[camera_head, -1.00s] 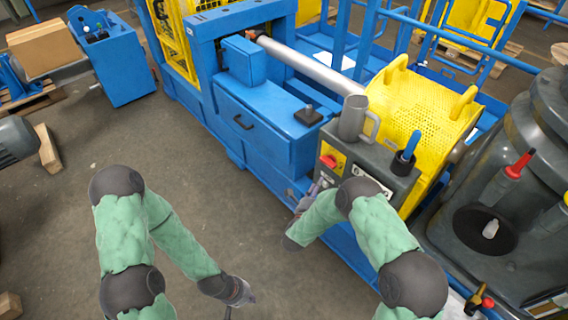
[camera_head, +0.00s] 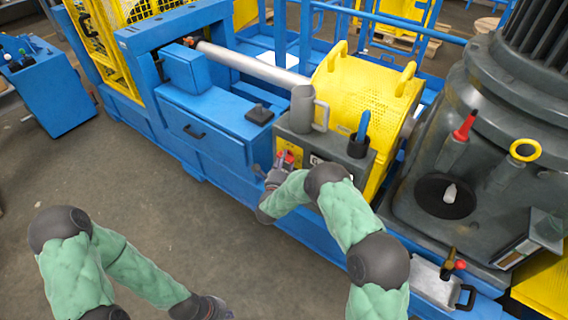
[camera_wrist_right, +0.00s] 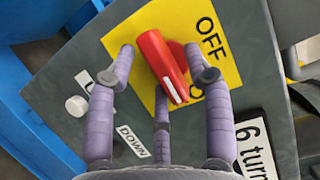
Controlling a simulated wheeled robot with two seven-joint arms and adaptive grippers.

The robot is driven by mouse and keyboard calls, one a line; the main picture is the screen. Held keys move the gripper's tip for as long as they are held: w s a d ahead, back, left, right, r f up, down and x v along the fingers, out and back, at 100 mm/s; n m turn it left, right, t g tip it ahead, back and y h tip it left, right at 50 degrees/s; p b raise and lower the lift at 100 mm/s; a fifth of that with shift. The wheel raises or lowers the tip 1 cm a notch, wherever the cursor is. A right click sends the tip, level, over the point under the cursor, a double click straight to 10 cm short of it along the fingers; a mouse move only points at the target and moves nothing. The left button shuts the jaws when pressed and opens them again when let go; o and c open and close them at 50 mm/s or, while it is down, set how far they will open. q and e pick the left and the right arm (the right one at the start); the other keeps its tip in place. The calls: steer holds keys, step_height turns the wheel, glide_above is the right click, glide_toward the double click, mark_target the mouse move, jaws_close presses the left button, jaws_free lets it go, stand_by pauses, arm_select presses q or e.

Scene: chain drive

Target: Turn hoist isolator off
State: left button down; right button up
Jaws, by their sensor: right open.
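The hoist isolator is a red handle (camera_wrist_right: 163,66) on a yellow plate (camera_wrist_right: 224,66) on the grey control box. In the right wrist view it slants from upper left to lower right. "OFF" is printed to its upper right; another label near its lower end is mostly hidden by a finger. My right gripper (camera_wrist_right: 158,58) is open, with fingers on both sides of the handle and a third below; contact is unclear. In the head view the handle (camera_head: 286,157) shows just above my right gripper (camera_head: 274,172). My left gripper (camera_head: 212,307) hangs low over the floor, its fingers unclear.
A white knob (camera_wrist_right: 76,106) and a "DOWN" label (camera_wrist_right: 133,141) are beside the plate. A grey mug (camera_head: 303,108) and a dark cup with a blue-handled tool (camera_head: 360,140) stand on the box. A yellow guard (camera_head: 365,85) is behind. The floor at left is clear.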

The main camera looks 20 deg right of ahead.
jaws_close()
stand_by(0.4)
steer(key=shift+r+n+g+h+p, duration=0.15)
steer(key=shift+n+g+h+p, duration=0.1)
steer(key=shift+n+g+p, duration=1.4)
steer(key=shift+r+n+g+h+p, duration=0.25)
steer(key=shift+n+g+p, duration=0.55)
steer(key=shift+n+p, duration=1.6)
steer(key=shift+r+n+g+h+p, duration=0.1)
steer(key=shift+n+g+h+p, duration=0.2)
steer(key=shift+n+g+p, duration=1.7)
steer(key=shift+n+t+b, duration=0.75)
steer(key=shift+n, duration=0.1)
